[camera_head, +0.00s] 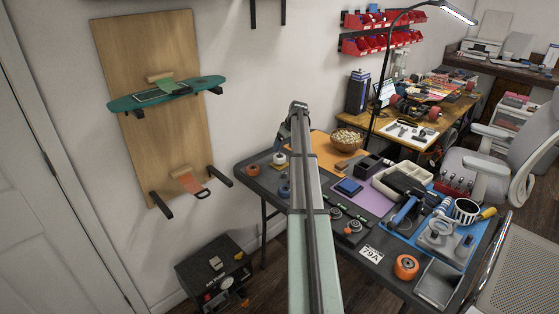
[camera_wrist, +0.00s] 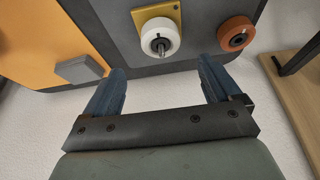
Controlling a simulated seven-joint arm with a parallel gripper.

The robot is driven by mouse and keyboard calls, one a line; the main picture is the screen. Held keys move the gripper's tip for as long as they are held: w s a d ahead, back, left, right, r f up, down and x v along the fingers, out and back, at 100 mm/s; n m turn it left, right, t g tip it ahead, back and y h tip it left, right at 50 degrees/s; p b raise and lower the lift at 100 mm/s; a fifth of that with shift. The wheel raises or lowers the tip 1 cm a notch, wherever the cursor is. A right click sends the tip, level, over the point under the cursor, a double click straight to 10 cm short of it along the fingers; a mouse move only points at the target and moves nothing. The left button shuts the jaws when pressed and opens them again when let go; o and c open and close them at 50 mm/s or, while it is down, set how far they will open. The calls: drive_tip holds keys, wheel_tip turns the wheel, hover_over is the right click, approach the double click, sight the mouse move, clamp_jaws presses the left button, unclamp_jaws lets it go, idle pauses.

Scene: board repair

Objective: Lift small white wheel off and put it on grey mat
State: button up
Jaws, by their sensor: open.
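The small white wheel (camera_wrist: 160,37) sits around a metal post on a yellow plate in the wrist view. In the head view the white wheel (camera_head: 279,158) is at the table's far left. My gripper (camera_wrist: 163,66) is open and empty, its blue fingers apart and pointing towards the wheel, one to each side, not touching it. In the head view my arm hides part of the table and the fingers are hard to make out. A dark grey surface (camera_wrist: 123,38) lies around the plate; I cannot tell whether it is a separate mat.
A grey block (camera_wrist: 82,69) lies on the orange mat (camera_wrist: 55,40). Blue wheels (camera_head: 284,190) are close to my arm. A wall board with a teal skateboard deck (camera_head: 165,92) stands left of the table.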

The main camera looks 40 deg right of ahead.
sight(280, 156)
drive_tip(key=shift+s+x, duration=0.15)
drive_tip(key=shift+x, duration=1.8)
drive_tip(key=shift+s+x, duration=0.1)
drive_tip(key=shift+x, duration=1.9)
drive_tip(key=shift+a+f, duration=0.1)
drive_tip(key=c, duration=1.2)
